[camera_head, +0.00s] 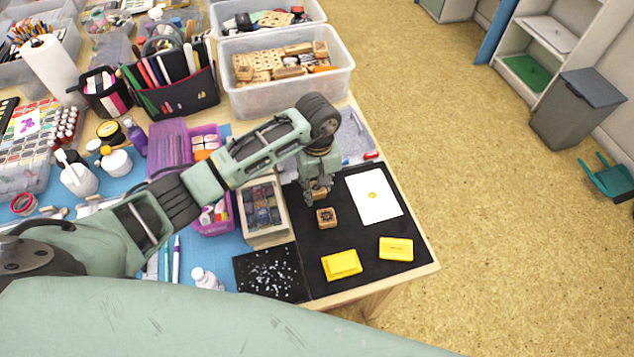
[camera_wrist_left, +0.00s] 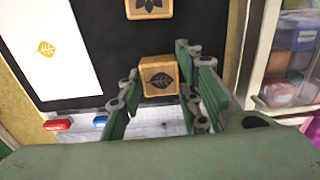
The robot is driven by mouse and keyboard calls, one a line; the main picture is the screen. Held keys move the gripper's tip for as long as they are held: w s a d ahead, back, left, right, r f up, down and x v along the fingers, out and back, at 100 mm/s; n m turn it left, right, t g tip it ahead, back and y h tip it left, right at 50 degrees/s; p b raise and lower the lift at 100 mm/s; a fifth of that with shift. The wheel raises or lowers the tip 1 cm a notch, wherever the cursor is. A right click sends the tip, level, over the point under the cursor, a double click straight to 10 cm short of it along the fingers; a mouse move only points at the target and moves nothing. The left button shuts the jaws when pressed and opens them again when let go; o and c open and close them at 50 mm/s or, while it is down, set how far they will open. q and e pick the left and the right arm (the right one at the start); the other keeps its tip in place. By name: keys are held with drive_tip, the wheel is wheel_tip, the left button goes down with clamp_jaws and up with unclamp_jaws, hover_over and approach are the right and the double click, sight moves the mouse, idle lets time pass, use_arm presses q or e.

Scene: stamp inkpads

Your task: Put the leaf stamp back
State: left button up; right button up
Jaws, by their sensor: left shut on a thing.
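My left gripper (camera_head: 313,193) is above the black mat (camera_head: 303,277) and shut on the leaf stamp (camera_head: 320,190), a small wooden block. In the left wrist view the leaf stamp (camera_wrist_left: 158,80) shows a dark leaf picture between the fingers (camera_wrist_left: 160,90). I cannot tell whether it touches the mat. A second wooden stamp (camera_head: 326,217) with a dark petalled picture lies on the mat just in front of it. White paper (camera_head: 373,195) with a yellow leaf print lies to the right. My right gripper is not in view.
Two yellow inkpad pieces (camera_head: 341,265) (camera_head: 396,249) lie near the front of the mat. A box of dark inkpads (camera_head: 263,234) stands left of the mat. A clear bin of wooden stamps (camera_head: 285,97) stands behind. The table's right edge is close to the paper.

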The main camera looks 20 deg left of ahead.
sight(317, 187)
use_arm(q)
drive_tip(key=shift+f, duration=0.1)
drive_tip(key=o, duration=1)
drive_tip(key=shift+c, duration=0.2)
drive_tip(key=shift+w+r, duration=0.1)
drive_tip(key=shift+r, duration=0.4)
wheel_tip(317, 187, up, 11)
drive_tip(key=b, duration=0.2)
drive_tip(key=shift+r+b, duration=0.15)
drive_tip(key=shift+b, duration=0.2)
